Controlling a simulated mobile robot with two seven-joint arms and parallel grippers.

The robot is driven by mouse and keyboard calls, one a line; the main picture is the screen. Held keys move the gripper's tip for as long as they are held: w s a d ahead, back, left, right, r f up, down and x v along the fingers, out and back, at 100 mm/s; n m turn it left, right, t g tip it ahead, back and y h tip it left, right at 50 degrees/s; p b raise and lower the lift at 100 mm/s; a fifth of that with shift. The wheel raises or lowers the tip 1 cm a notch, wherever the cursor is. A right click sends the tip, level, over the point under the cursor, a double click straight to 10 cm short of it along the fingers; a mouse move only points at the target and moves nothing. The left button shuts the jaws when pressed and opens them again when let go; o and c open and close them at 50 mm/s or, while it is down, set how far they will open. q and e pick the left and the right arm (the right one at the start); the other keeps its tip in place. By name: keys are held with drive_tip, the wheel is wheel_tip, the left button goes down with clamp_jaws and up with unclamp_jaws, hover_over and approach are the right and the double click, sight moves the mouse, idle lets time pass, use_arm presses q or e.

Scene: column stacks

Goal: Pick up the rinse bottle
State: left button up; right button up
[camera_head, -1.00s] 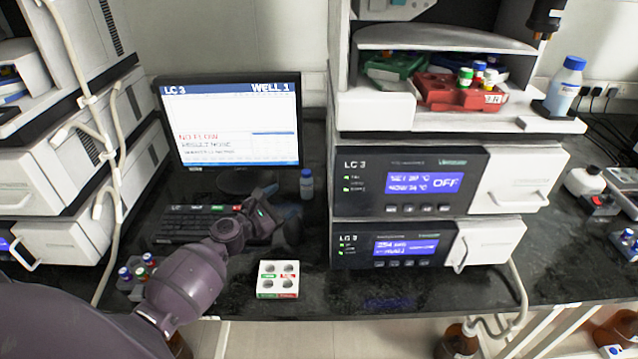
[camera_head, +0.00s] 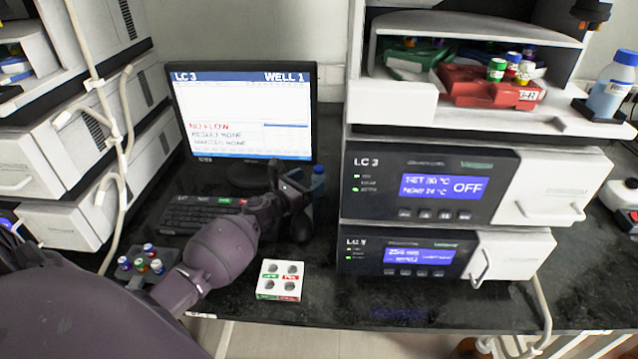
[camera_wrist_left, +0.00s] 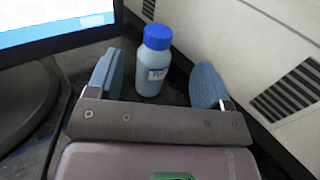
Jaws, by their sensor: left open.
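The rinse bottle (camera_wrist_left: 154,65), small and pale blue with a blue cap and a white label, stands upright on the dark bench. In the head view its blue cap (camera_head: 318,169) shows right of the monitor, with its lower body partly hidden by my gripper. My left gripper (camera_head: 303,187) is open at the bottle. In the left wrist view the bottle shows between the two blue finger pads, with a gap on each side. My right gripper is not in view.
The monitor (camera_head: 245,110) and keyboard (camera_head: 195,214) are to the left. The LC 3 instrument stack (camera_head: 580,165) stands close on the right. A white vial holder (camera_head: 279,293) sits near the front edge. A larger blue-capped bottle (camera_head: 612,88) stands on the stack's top right.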

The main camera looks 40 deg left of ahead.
sight(315, 174)
use_arm(q)
drive_tip(key=shift+w+d+b, duration=0.1)
drive_tip(key=shift+w+b, duration=0.3)
drive_tip(key=shift+w, duration=2)
drive_tip(key=shift+r, duration=0.1)
drive_tip(key=c, duration=0.9)
drive_tip(key=shift+r, duration=0.1)
